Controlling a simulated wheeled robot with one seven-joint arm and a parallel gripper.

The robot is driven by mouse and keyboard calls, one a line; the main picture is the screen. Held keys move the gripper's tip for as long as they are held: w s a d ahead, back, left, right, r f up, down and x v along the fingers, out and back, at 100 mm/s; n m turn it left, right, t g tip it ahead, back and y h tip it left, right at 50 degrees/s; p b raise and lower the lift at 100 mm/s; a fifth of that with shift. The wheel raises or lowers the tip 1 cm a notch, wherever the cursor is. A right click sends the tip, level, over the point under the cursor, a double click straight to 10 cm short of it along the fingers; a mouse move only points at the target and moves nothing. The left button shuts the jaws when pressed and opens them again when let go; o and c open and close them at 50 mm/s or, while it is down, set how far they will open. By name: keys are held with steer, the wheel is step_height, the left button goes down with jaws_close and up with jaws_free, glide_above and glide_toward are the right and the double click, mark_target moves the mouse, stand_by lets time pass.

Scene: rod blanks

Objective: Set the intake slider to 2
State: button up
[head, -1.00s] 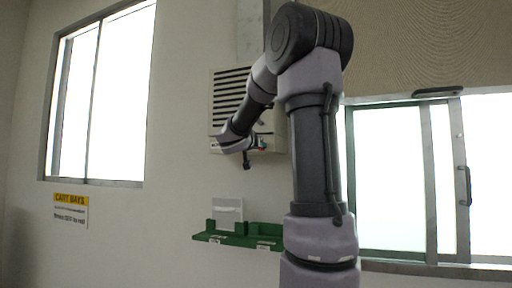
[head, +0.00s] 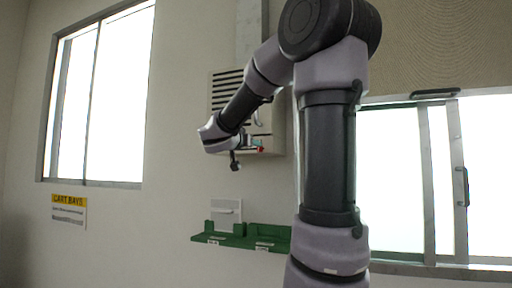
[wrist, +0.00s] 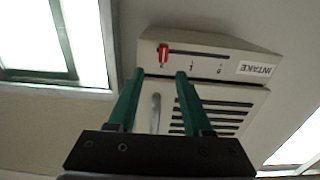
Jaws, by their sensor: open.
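The intake unit (wrist: 215,100) is a pale wall box with dark louvres and an upside-down INTAKE label (wrist: 256,69) in the wrist view. Its slider is a red knob (wrist: 163,53) at the left end of a dark slot (wrist: 205,54). Small marks beside the slot are too blurred to read surely. My gripper (wrist: 160,73) is open, with two green fingers pointing at the slotted face. The knob shows between the fingertip lines, slightly beyond them; contact cannot be told. In the head view, the unit (head: 262,128) is partly hidden by my arm, and the red knob (head: 261,148) shows at its lower edge.
A green wall shelf (head: 240,241) with a white panel (head: 226,214) is below the unit. A yellow-headed CART BAYS sign (head: 69,210) is at left. Windows stand at left (head: 100,95) and right (head: 390,180). A vertical duct (head: 248,40) rises above the unit.

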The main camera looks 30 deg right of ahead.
steer(key=shift+v, duration=1.25)
steer(key=s+a+f+n+g+y, duration=0.1)
steer(key=s+a+f+g+y, duration=0.2)
steer(key=s+f, duration=0.45)
steer(key=s+a+f+n+g+y, duration=0.1)
steer(key=s+f+g+y, duration=0.1)
steer(key=s+f+y, duration=0.4)
steer(key=s+a+f+n+y, duration=0.2)
steer(key=s+a+f+y, duration=0.1)
steer(key=a, duration=0.4)
steer(key=s+a+f+n+t+y, duration=0.1)
steer(key=s+a+f+n+y, duration=0.1)
steer(key=a, duration=0.4)
steer(key=shift+s+a+f+y, duration=0.35)
steer(key=shift+s+f+y, duration=0.25)
steer(key=shift+s+y, duration=0.5)
steer(key=shift+w+d, duration=0.1)
steer(key=shift+w, duration=0.05)
